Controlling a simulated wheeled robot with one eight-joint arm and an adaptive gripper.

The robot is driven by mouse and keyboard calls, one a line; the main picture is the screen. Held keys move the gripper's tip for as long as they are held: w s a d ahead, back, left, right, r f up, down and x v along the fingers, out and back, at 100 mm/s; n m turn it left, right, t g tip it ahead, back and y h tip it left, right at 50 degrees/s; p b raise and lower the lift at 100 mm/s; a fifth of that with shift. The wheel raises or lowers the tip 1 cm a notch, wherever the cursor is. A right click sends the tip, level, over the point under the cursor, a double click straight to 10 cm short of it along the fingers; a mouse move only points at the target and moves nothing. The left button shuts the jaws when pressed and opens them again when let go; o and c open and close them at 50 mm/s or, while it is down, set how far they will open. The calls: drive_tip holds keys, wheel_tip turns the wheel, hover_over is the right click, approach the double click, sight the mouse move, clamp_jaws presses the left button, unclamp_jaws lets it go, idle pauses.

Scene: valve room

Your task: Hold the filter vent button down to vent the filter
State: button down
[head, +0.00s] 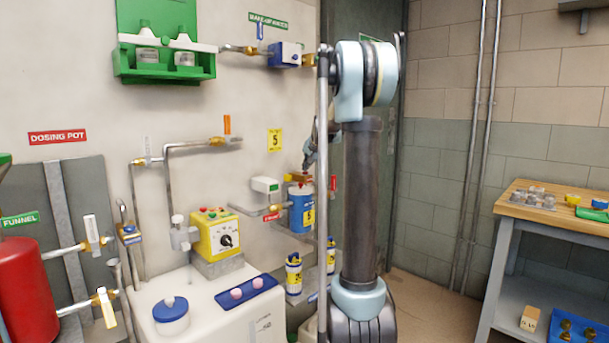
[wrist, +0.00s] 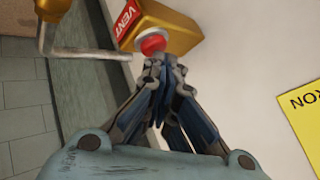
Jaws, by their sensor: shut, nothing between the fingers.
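The vent button is a round red cap (wrist: 152,43) with a pale collar, on a gold body (wrist: 174,27) with a red VENT label (wrist: 128,19), in the wrist view. My gripper (wrist: 163,63) is shut and empty, its fingertips right at the button's lower edge. I cannot tell whether they touch or press it. In the head view my gripper (head: 307,166) is small and partly behind my arm, just above the blue filter housing (head: 301,208) on the wall piping. The button is not clear there.
A bent grey pipe (wrist: 85,50) runs beside the button in the wrist view. Blue and white canisters (head: 293,275) stand below. A workbench (head: 560,206) is at the right, with open floor before it.

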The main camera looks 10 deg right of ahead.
drive_tip(key=shift+r, duration=0.95)
drive_tip(key=shift+r, duration=2.55)
drive_tip(key=shift+s, duration=0.1)
drive_tip(key=n+g, duration=0.2)
approach(307, 172)
drive_tip(key=s+a+f, duration=0.1)
drive_tip(key=s, duration=0.2)
drive_tip(key=s+a, duration=0.1)
drive_tip(key=s, duration=0.2)
drive_tip(key=s+a+f, duration=0.1)
drive_tip(key=s, duration=0.2)
drive_tip(key=shift+f, duration=0.3)
drive_tip(key=s+f+n+g, duration=0.1)
drive_tip(key=s+f, duration=0.8)
drive_tip(key=s, duration=0.4)
drive_tip(key=s+f+n+g+h, duration=0.1)
drive_tip(key=s+f+n+g, duration=0.1)
drive_tip(key=s+f, duration=0.7)
drive_tip(key=s+f+n+g+h, duration=0.1)
drive_tip(key=s+f, duration=0.8)
drive_tip(key=s, duration=1)
drive_tip(key=shift+n+g, duration=0.4)
drive_tip(key=shift+n, duration=0.1)
